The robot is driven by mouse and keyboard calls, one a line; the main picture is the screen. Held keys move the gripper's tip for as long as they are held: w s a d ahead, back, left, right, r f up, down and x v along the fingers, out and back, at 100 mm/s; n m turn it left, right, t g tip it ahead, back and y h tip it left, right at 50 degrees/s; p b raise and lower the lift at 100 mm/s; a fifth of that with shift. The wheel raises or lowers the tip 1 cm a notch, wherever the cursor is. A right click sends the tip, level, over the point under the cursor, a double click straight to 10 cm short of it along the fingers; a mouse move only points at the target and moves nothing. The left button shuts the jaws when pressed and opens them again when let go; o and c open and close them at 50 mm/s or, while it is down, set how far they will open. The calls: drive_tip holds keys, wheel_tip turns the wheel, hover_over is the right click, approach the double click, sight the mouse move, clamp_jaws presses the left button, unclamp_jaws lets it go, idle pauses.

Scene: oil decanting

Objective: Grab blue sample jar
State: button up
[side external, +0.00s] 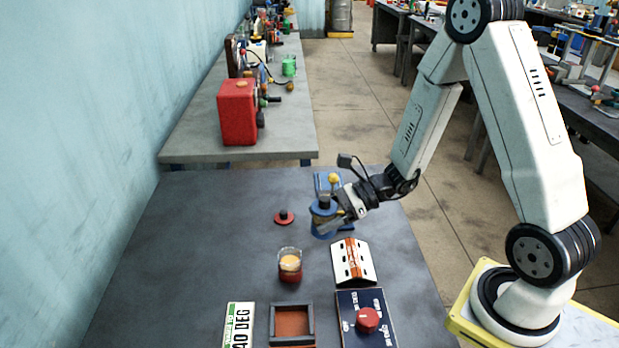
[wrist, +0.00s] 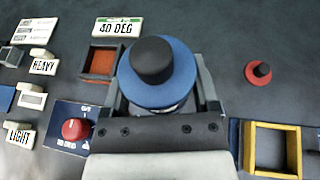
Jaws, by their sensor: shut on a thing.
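The blue sample jar (side external: 322,208) has a blue round lid with a black knob. It stands on the far right part of the dark table in the side view, and I cannot tell whether its base touches the surface. In the wrist view the blue jar (wrist: 160,75) fills the space between the fingers, seen from above, its lid hiding most of its body. My gripper (side external: 334,212) reaches in from the right and is shut around the jar. In the wrist view my gripper (wrist: 163,92) has one finger on each side of it.
A red lid with black knob (side external: 284,217) lies left of the jar. A glass beaker with orange contents (side external: 289,262) stands nearer the camera. A white sloped block (side external: 352,262), a red-dial panel (side external: 349,328) and a square tray (side external: 275,325) are in front. A yellow-rimmed tray (wrist: 248,150) is close by.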

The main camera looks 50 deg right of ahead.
drive_tip(key=shift+s+d+r, duration=0.1)
drive_tip(key=shift+s+r, duration=0.2)
drive_tip(key=shift+s, duration=0.35)
drive_tip(key=shift+s+a+r, duration=0.1)
drive_tip(key=shift+s+r, duration=0.15)
drive_tip(key=shift+s, duration=0.4)
drive_tip(key=shift+s+d+r, duration=0.1)
drive_tip(key=shift+s+r, duration=0.2)
drive_tip(key=shift+s, duration=0.35)
drive_tip(key=shift+d, duration=0.1)
